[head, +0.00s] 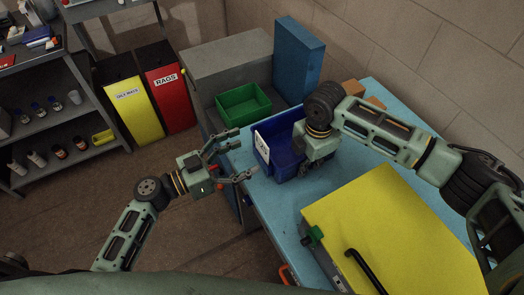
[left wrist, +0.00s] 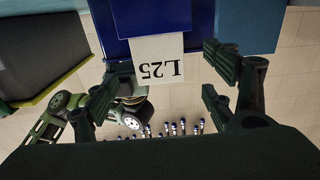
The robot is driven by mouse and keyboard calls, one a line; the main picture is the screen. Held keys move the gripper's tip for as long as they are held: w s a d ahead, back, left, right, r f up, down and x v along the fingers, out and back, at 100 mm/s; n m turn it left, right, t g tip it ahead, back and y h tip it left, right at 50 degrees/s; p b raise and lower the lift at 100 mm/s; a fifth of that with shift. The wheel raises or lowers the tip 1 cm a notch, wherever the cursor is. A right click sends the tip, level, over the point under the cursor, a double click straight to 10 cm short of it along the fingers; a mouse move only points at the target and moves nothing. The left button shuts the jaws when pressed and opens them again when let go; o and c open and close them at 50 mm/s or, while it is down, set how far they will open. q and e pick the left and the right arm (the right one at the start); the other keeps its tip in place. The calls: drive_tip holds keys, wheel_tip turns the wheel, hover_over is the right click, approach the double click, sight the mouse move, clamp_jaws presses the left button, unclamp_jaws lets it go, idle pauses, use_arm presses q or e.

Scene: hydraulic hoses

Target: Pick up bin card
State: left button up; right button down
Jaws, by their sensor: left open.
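The bin card is a white card (head: 262,147) on the front of a blue bin (head: 285,155) on the light blue bench. In the left wrist view the card (left wrist: 159,60) reads "L25" upside down, below the blue bin (left wrist: 165,18). My left gripper (head: 240,157) is open and empty in front of the card, fingers pointing at it. In the left wrist view its fingers (left wrist: 168,75) stand on either side of the card, with gaps. My right gripper (head: 308,165) is at the right side of the blue bin; its fingertips are mostly hidden.
A green bin (head: 243,105) stands behind the blue bin, near a tall blue box (head: 297,60). A yellow-topped case (head: 395,235) with a black handle takes up the bench front. Yellow (head: 128,100) and red (head: 168,88) waste bins and a shelf (head: 60,110) stand left.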

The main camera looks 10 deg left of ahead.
sight(261, 146)
use_arm(q)
drive_tip(key=x, duration=0.3)
drive_tip(key=shift+w+d, duration=0.15)
drive_tip(key=shift+d, duration=0.15)
drive_tip(key=shift+c, duration=0.9)
drive_tip(key=c, duration=0.9)
wheel_tip(261, 146, up, 10)
drive_tip(key=shift+r, duration=0.1)
